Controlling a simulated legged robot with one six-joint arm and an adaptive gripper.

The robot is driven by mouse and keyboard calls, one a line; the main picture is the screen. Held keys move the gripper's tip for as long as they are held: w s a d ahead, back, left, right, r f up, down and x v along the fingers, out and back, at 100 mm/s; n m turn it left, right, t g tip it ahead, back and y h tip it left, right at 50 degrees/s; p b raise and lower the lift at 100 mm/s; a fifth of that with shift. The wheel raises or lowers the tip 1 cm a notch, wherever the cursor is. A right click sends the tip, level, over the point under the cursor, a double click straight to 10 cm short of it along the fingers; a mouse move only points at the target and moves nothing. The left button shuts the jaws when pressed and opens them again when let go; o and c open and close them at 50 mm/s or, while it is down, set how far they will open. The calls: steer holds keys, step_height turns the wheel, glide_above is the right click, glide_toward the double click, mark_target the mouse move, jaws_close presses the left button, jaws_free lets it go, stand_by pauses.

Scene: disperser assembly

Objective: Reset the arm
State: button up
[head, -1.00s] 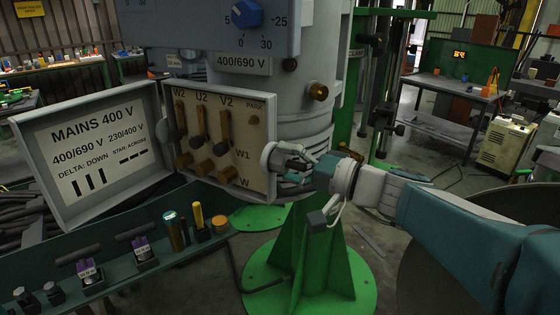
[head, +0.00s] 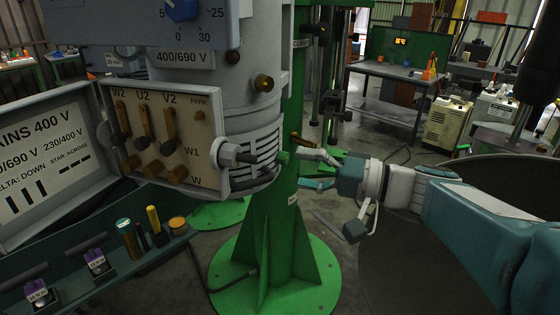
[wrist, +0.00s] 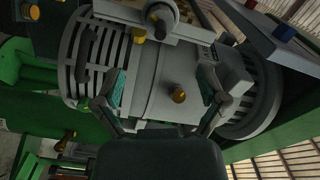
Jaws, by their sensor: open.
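My gripper (head: 307,169) is open and empty in the head view, in front of the green pedestal and to the right of the grey motor (head: 240,110). Its fingers are also apart in the wrist view (wrist: 160,95), with the grey motor body (wrist: 155,90) behind them. The open terminal box (head: 170,130) shows brass links under W2, U2 and V2. A grey round fitting (head: 228,155) sticks out of the box's right side, left of the gripper and apart from it.
The open box lid (head: 50,160) stands at the left. A green tray (head: 120,255) below holds purple-labelled tools and small cylinders. The green pedestal (head: 275,240) stands close to the arm. A workbench (head: 395,72) is at the back right.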

steer(key=s+d+f+g+h, duration=0.2)
steer(key=s+d+f+h, duration=0.1)
steer(key=s+f+h, duration=0.7)
steer(key=s+d+f+t+h, duration=0.1)
steer(key=s+d+f+h, duration=0.2)
steer(key=d, duration=0.3)
steer(key=s+d+f+t+h, duration=0.1)
steer(key=s+d+f+h, duration=0.2)
steer(key=d+h, duration=0.1)
steer(key=shift+d+f+m+t, duration=0.15)
steer(key=shift+d+m+t, duration=0.2)
steer(key=shift+d, duration=0.55)
steer(key=shift+s, duration=0.1)
